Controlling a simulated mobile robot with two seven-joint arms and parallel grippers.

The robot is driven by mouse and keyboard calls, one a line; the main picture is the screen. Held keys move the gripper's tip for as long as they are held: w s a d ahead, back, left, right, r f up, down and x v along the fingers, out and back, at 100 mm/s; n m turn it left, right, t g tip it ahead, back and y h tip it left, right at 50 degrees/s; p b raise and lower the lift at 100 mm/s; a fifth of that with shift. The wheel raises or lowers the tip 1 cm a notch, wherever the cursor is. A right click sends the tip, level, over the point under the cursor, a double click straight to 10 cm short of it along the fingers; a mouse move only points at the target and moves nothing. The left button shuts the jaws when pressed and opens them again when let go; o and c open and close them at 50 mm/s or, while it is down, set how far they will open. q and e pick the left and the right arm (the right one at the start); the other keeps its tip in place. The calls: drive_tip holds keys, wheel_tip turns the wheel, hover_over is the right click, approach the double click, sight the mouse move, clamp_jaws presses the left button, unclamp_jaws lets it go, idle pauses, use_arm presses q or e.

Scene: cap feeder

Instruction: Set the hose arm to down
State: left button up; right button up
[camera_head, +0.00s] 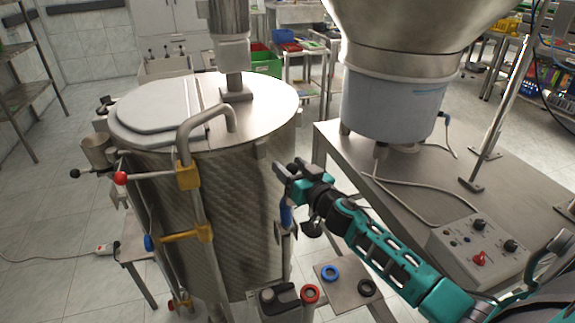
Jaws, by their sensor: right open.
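A tall steel tank (235,210) with a round lid stands left of centre. A bent steel pipe (207,117) rises above its rim and runs down its front through yellow fittings. A blue, upright handle-like part (286,214) hangs at the tank's right side. I cannot tell for sure which of these is the hose arm. My right gripper (284,172) is open beside the tank's right wall, just above the blue part. Whether it touches that part is unclear, as the fingers partly hide its top. My left gripper is not in view.
A steel table (500,190) on the right bears a large hopper (395,105) and a grey control box (478,250) with knobs. A small plate (345,291) with a blue and a black ring lies low in front. A red-knobbed lever (121,178) sticks out at the tank's left.

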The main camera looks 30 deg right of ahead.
drive_tip(key=shift+w, duration=0.85)
clamp_jaws()
